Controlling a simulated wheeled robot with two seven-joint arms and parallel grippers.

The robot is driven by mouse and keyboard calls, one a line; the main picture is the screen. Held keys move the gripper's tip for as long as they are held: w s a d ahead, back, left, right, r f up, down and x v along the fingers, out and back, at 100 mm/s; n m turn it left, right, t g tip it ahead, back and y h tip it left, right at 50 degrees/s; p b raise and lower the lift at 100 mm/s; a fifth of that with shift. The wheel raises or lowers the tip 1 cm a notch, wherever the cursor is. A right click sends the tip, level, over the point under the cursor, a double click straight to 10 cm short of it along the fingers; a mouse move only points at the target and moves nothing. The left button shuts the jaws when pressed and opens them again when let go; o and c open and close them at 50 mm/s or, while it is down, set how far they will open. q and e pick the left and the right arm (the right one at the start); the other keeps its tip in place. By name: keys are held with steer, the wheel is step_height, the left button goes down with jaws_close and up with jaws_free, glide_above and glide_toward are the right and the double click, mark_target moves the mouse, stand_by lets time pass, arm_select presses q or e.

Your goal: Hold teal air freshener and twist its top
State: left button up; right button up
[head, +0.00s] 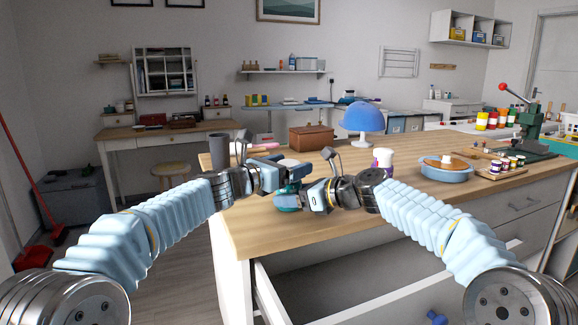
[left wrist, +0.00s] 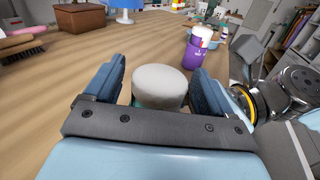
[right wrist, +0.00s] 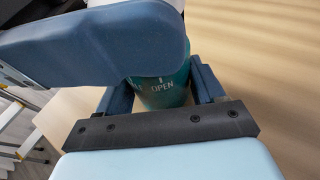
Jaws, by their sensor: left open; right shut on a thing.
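The teal air freshener (head: 288,201) is upright at the front of the wooden counter. Its body, with the word OPEN printed on it, shows in the right wrist view (right wrist: 166,92). My right gripper (head: 303,196) is shut on this body from the right. The round pale grey top (left wrist: 160,84) shows in the left wrist view. My left gripper (head: 286,178) is open around the top, one finger on each side, with small gaps visible. In the right wrist view, my left gripper covers the air freshener's upper part.
A purple bottle with a white cap (head: 383,160) stands close to the right on the counter (head: 350,215). Behind are a blue lamp (head: 363,117), a brown box (head: 311,138) and a grey cup (head: 219,150). A blue dish (head: 447,172) is farther right. An open drawer (head: 400,297) juts out below.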

arm_select(q)
steer(key=shift+w+d, duration=0.1)
steer(key=c, duration=1)
